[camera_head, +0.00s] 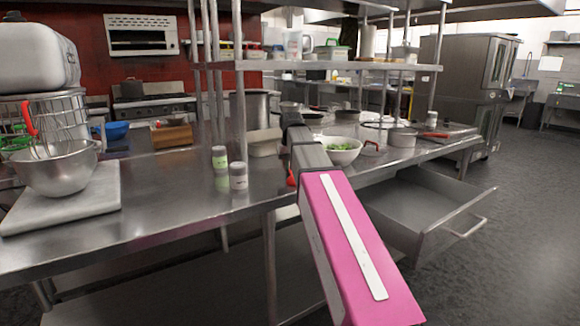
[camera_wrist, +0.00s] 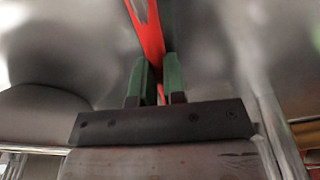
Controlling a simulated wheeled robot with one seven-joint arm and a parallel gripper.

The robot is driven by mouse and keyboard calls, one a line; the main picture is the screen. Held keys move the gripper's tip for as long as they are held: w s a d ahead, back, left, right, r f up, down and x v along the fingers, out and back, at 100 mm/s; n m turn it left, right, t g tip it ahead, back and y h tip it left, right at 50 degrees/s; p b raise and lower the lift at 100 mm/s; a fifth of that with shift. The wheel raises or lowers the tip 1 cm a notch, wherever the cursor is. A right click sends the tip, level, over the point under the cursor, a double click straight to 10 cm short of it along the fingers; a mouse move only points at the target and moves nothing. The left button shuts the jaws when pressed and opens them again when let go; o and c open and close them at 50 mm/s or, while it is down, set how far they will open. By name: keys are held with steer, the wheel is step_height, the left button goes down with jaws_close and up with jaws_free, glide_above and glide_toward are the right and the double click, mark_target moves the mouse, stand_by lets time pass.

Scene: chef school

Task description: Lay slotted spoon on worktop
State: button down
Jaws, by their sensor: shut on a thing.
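In the wrist view a red utensil, taken to be the slotted spoon (camera_wrist: 147,28), runs up between the green fingers of my gripper (camera_wrist: 158,66). The fingers are shut on it. Its slotted end cannot be made out there. In the head view a small red piece (camera_head: 291,178) shows just left of my pink arm, at the front edge of the steel worktop (camera_head: 165,205); it may be part of the spoon. My arm hides the gripper in the head view. I cannot tell whether the spoon touches the worktop.
Two small jars (camera_head: 238,178) stand left of my arm. A white bowl with green food (camera_head: 341,152) and a pot (camera_head: 402,138) stand right of it. An open drawer (camera_head: 430,208) juts out at right. A mixer bowl (camera_head: 57,172) and board fill the left end. Shelf posts rise behind.

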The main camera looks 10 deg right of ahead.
steer(key=shift+f, duration=0.15)
steer(key=c, duration=1.2)
jaws_free()
steer(key=r, duration=0.4)
steer(key=s+r, duration=0.1)
steer(key=r, duration=0.7)
steer(key=shift+s+r, duration=0.15)
steer(key=shift+s, duration=0.25)
